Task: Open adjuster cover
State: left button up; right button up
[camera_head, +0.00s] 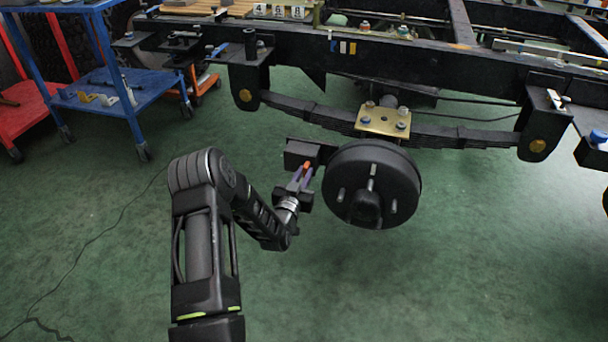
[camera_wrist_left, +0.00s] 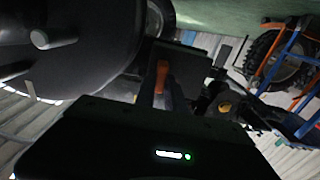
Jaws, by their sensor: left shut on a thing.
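A small orange piece (camera_head: 307,165), which may be the adjuster cover, shows beside a black box (camera_head: 297,151) left of the round black brake drum (camera_head: 352,179). My left gripper (camera_head: 301,177) is at the orange piece and shut on it, with its purplish fingers angled up. In the left wrist view the orange piece (camera_wrist_left: 162,77) sits between the fingers, in front of a dark block. The fingers and dark parts hide how the piece is attached. My right gripper is in neither view.
The drum (camera_wrist_left: 75,40) is close to the gripper in the wrist view. A leaf spring (camera_head: 310,112) and black chassis rail (camera_head: 420,55) run above. A blue cart (camera_head: 150,82) stands at the left. The green floor in front is clear.

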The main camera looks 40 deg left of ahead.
pick_arm(q)
grip_shut()
dwell(0.8)
